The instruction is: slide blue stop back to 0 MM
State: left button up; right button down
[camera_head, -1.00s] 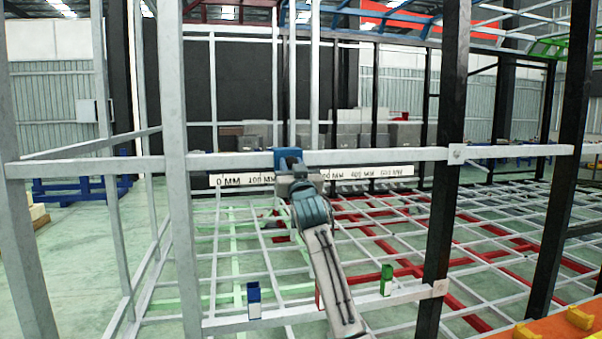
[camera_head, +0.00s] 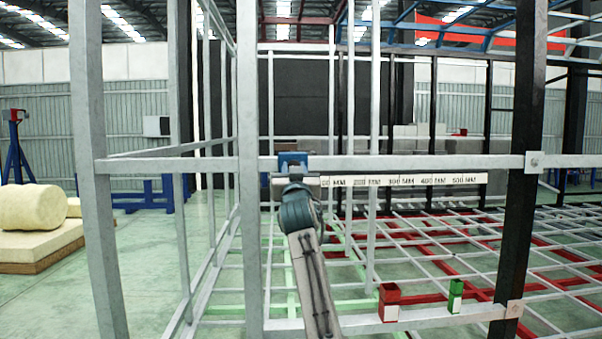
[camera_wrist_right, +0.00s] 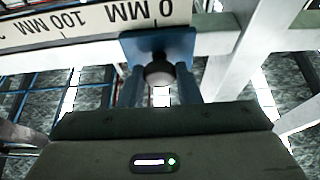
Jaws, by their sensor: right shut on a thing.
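The blue stop (camera_head: 292,159) sits on the grey horizontal rail (camera_head: 420,161), near the left end of the white ruler strip (camera_head: 470,179). My right gripper (camera_head: 297,182) reaches up to it from below. In the wrist view, the blue stop (camera_wrist_right: 185,44) lies at the strip's "0 MM" label (camera_wrist_right: 140,12), its plate reaching a little right of the text. The right gripper's two fingers (camera_wrist_right: 160,82) are shut around the stop's dark round knob (camera_wrist_right: 158,70). Exact alignment with the zero tick cannot be told. My left gripper is not in view.
Grey uprights (camera_head: 248,130) and a dark post (camera_head: 522,150) stand around the rail. A red block (camera_head: 389,292) and a green block (camera_head: 455,289) sit on a lower rail. A yellowish roll (camera_head: 32,207) rests at the far left. Open green floor lies at left.

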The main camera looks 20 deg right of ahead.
jog(key=shift+a, duration=0.1)
jog(key=c, duration=1.4)
grip_release()
jog(key=o, duration=0.3)
jog(key=shift+a, duration=0.1)
jog(key=shift+o, duration=0.2)
jog(key=b+v, duration=0.4)
jog(key=v, duration=0.6)
jog(key=shift+s+a, duration=0.3)
jog(key=shift+f, duration=0.2)
